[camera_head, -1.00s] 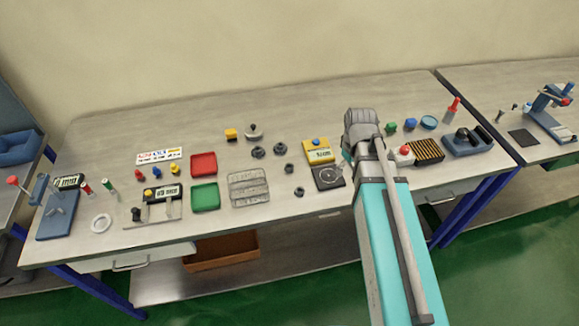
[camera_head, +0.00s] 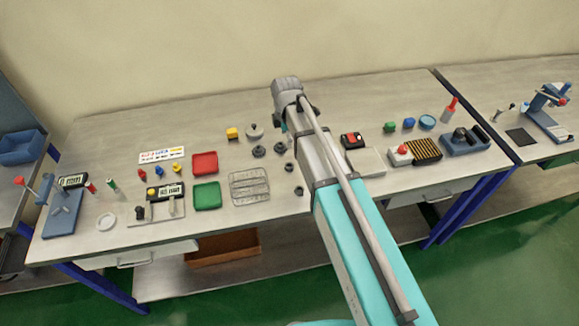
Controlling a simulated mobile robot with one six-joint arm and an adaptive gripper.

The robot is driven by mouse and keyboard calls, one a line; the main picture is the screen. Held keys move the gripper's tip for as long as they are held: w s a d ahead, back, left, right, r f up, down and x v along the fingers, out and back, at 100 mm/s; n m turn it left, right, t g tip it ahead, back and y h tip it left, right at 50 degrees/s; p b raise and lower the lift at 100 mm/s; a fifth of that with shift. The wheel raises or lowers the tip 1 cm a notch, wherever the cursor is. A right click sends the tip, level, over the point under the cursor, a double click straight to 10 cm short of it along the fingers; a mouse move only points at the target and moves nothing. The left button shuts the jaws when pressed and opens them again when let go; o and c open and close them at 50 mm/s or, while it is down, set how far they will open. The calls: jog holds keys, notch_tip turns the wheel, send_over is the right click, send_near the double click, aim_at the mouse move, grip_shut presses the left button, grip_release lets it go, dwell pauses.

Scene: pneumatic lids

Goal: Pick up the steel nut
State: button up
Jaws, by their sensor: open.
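Several small dark grey metal pieces lie on the bench, and they look like nuts or round fittings. Two larger ones are a left piece (camera_head: 259,151) and a right piece (camera_head: 281,148). Two smaller ones are nearer the front, an upper piece (camera_head: 289,167) and a lower piece (camera_head: 299,191). I cannot tell which is the steel nut. My arm reaches over the bench just right of these pieces, with its wrist end above and beyond them. My gripper's fingers are hidden by the wrist and arm, so I see no grasp.
A green tray (camera_head: 207,196), a red tray (camera_head: 205,163) and a clear tray (camera_head: 264,194) stand left of the pieces. A white plate (camera_head: 372,162) and a black-and-red device (camera_head: 352,140) are right of my arm.

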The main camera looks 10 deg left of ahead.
jog(key=shift+f, duration=0.1)
jog(key=b, duration=0.9)
send_over(288, 165)
notch_tip(288, 165, down, 8)
jog(key=shift+a+f, duration=0.15)
jog(key=shift+f, duration=0.05)
jog(key=shift+f, duration=0.15)
dwell(0.4)
jog(key=f+b, duration=0.5)
jog(key=shift+d, duration=0.25)
dwell(0.6)
grip_shut()
dwell(0.3)
